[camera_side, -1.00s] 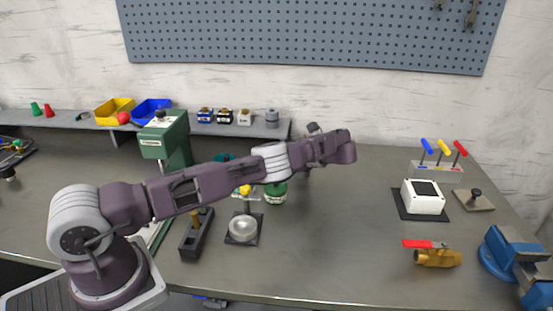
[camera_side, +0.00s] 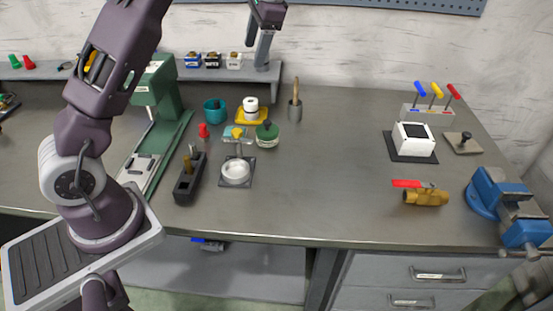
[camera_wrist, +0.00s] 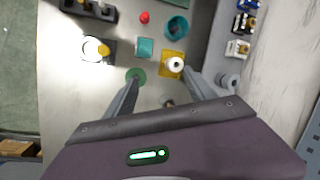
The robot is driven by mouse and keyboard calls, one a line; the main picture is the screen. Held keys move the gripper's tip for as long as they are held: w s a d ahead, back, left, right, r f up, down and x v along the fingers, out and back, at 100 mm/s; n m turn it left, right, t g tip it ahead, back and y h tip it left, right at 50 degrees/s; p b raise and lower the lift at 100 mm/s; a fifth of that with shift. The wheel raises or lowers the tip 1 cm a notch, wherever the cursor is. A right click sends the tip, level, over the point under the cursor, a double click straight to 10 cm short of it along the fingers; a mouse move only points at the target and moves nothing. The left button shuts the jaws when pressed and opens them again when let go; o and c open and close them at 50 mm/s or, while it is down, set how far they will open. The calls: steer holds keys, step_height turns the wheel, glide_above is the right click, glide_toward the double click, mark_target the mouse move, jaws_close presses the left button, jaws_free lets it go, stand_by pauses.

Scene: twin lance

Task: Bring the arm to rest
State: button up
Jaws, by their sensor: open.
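My arm rises steeply from its base at the left of the bench in the side view, and its upper part leaves the top of the picture. My gripper (camera_side: 257,52) hangs at the top middle, fingers pointing down, in front of the shelf in the picture. In the wrist view my gripper (camera_wrist: 161,78) has its fingers spread wide with nothing held between them. The bench objects look small and well below it. The middle of the arm is out of the side view.
Below are a white dish (camera_side: 235,172), a green round tin (camera_side: 267,134), a teal cup (camera_side: 215,110) and a yellow block with a white top (camera_side: 251,112). A green press (camera_side: 160,95) stands near my arm. A blue vise (camera_side: 505,205) is far right. The bench middle right is clear.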

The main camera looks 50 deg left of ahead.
steer(key=s+d+r+n+t+h, duration=0.2)
steer(key=s+d+r+t+h, duration=0.1)
steer(key=s+d+r, duration=0.5)
steer(key=s+d+f+t, duration=0.1)
steer(key=s+d, duration=0.2)
steer(key=s, duration=0.4)
steer(key=s+d+f+n+t, duration=0.1)
steer(key=s+d+f, duration=0.1)
steer(key=s+d, duration=0.2)
steer(key=s+d+f+n+t, duration=0.1)
steer(key=s+d, duration=0.3)
steer(key=s, duration=0.7)
steer(key=shift+d+f+t+h, duration=0.25)
steer(key=shift+f+t+h, duration=0.05)
steer(key=shift+f, duration=0.35)
